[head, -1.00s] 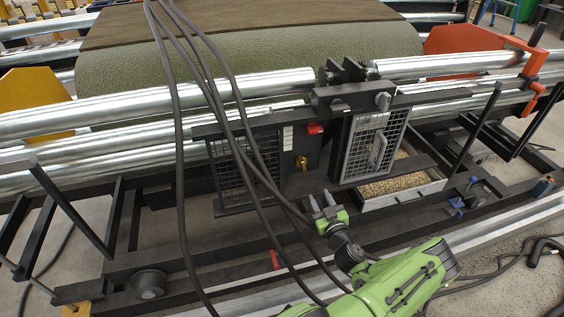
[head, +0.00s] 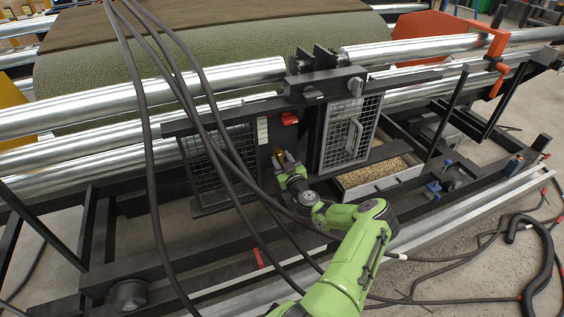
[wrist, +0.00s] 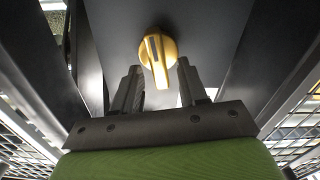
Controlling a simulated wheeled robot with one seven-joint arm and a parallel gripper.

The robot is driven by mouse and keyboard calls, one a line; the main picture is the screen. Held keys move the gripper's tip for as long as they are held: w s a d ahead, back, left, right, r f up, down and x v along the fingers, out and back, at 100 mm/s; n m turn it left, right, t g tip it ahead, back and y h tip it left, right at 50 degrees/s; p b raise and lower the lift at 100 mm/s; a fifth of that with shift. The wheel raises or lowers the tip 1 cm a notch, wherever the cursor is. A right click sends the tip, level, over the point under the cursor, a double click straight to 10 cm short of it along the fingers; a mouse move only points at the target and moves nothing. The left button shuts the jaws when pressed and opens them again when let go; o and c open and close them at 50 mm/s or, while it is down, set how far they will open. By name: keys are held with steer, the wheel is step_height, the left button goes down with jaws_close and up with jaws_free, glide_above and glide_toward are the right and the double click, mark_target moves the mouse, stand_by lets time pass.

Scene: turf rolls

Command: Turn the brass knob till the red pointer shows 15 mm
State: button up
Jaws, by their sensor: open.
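The brass knob (wrist: 158,58) is on a dark panel in the wrist view, with its grip bar hanging down and slightly to the right. My gripper (wrist: 160,82) is open, with one finger on each side of the lower part of the knob and gaps showing on both sides. In the head view my gripper (head: 286,168) is at the panel and covers most of the knob. A white scale strip (head: 262,131) is above left of the knob, next to a red part (head: 289,118). The pointer's reading is too small to tell.
A mesh door with a handle (head: 350,135) stands right of the panel, and another mesh panel (head: 215,160) is to its left. Black cables (head: 185,130) hang in front. A tray of pellets (head: 375,172) sits low on the right.

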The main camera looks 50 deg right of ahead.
jaws_close()
stand_by(0.3)
